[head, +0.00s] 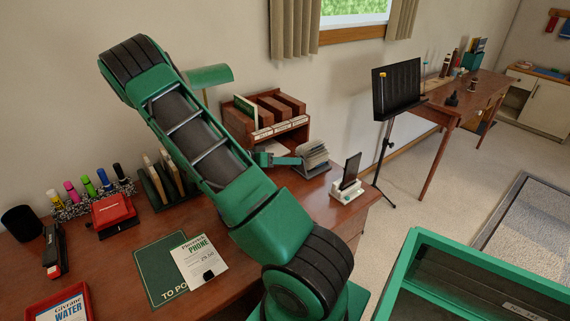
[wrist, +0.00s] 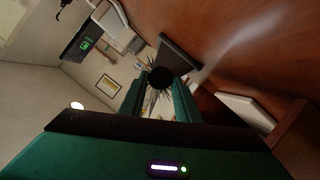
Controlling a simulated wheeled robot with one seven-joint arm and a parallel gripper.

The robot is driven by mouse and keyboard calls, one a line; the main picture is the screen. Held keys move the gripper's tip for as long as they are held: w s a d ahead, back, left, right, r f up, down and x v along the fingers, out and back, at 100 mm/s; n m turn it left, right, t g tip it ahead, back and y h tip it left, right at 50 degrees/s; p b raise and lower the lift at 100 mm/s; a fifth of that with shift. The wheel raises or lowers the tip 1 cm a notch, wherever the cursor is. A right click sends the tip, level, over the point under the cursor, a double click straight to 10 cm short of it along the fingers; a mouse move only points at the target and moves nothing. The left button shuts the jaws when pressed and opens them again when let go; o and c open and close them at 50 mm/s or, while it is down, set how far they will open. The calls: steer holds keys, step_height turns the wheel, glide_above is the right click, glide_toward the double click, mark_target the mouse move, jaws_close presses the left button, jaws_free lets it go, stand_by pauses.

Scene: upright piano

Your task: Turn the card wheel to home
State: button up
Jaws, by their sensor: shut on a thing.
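The card wheel (head: 315,154) is a rotary card file with pale cards fanned out, on the desk at the right of the wooden sorter. Writing on the cards is too small to read, so I cannot tell which card is up.
The wooden sorter (head: 270,118) stands close behind my gripper. A phone on a white stand (head: 347,180) is right of the wheel, near the desk's end. A music stand (head: 396,90) stands on the floor beyond. A green folder (head: 158,270) and a phone card (head: 199,262) lie at front left.

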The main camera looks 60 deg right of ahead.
steer(key=shift+w+f+n+g, duration=0.1)
steer(key=shift+w+n+g, duration=0.3)
steer(key=shift+n, duration=0.3)
steer(key=o, duration=1)
steer(key=shift+f, duration=0.1)
steer(key=shift+s, duration=0.1)
steer(key=shift+a, duration=0.1)
steer(key=v, duration=1)
steer(key=shift+w+a, duration=0.25)
steer(key=shift+w, duration=0.05)
